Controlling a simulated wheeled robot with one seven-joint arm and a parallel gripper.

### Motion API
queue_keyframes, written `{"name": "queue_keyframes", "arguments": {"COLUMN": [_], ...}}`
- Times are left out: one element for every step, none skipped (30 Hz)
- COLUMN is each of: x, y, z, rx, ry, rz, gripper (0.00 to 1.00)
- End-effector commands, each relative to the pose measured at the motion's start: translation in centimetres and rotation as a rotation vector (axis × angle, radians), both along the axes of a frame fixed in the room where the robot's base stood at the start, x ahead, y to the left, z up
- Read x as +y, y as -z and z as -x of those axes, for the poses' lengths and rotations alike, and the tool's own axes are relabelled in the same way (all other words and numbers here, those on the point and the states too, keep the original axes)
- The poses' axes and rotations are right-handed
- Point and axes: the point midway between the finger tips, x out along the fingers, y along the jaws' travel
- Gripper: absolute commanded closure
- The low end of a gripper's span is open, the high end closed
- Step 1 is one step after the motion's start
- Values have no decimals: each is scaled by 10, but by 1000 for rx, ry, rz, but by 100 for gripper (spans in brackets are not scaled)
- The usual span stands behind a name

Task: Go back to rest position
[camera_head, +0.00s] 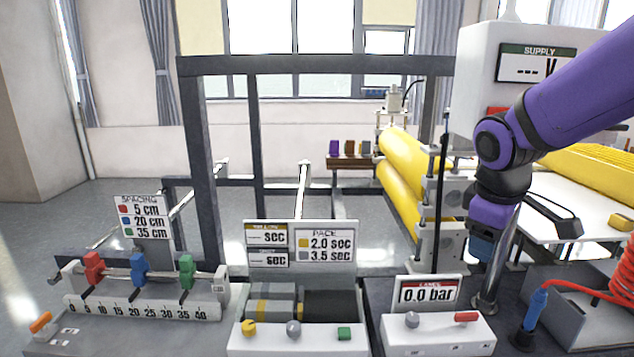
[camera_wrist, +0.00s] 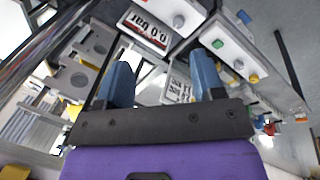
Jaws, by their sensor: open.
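My purple arm comes in from the right in the head view and bends down at a dark elbow. My gripper (camera_head: 481,247) hangs low there, left of a metal post and behind the pressure box (camera_head: 438,333). In the wrist view my gripper (camera_wrist: 160,85) shows two blue fingers spread apart with nothing between them. The pressure display (camera_wrist: 146,32), reading 0.0 bar, lies beyond the fingers.
Yellow rollers (camera_head: 401,160) stand in a grey frame (camera_head: 196,150) behind. A spacing rail with red, blue and green clamps (camera_head: 138,270) is at left. The pace box (camera_head: 297,338) is at front centre. A red coiled hose (camera_head: 622,285) and blue connector (camera_head: 536,308) are at right.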

Motion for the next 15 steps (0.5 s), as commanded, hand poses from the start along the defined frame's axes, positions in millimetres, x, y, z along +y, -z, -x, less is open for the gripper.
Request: {"name": "queue_keyframes", "arguments": {"x": [-2, -3, -4, -5, -6, -7, -8, -9, -10, -11, -12, -13, -13, -14, -15], "y": [-11, -16, -22, -27, -32, -37, -41, -45, -49, -52, -55, -59, -61, -63, -65], "z": [13, 19, 29, 36, 43, 52, 59, 66, 76, 83, 90, 100, 107, 114, 122], "rx": [-30, -45, -63, -77, -93, -113, -126, -139, -157, -171, -184, -200, -211, -222, -236], "ry": [48, 79, 119, 151, 181, 220, 250, 280, 319, 347, 375, 413, 440, 465, 499], "rz": [-12, -22, -37, -48, -60, -79, -93, -108, -130, -147, -164, -189, -209, -227, -253], "gripper": [38, 38, 38, 38, 38, 38, 38, 38, 38, 38, 38, 38, 38, 38, 38]}}
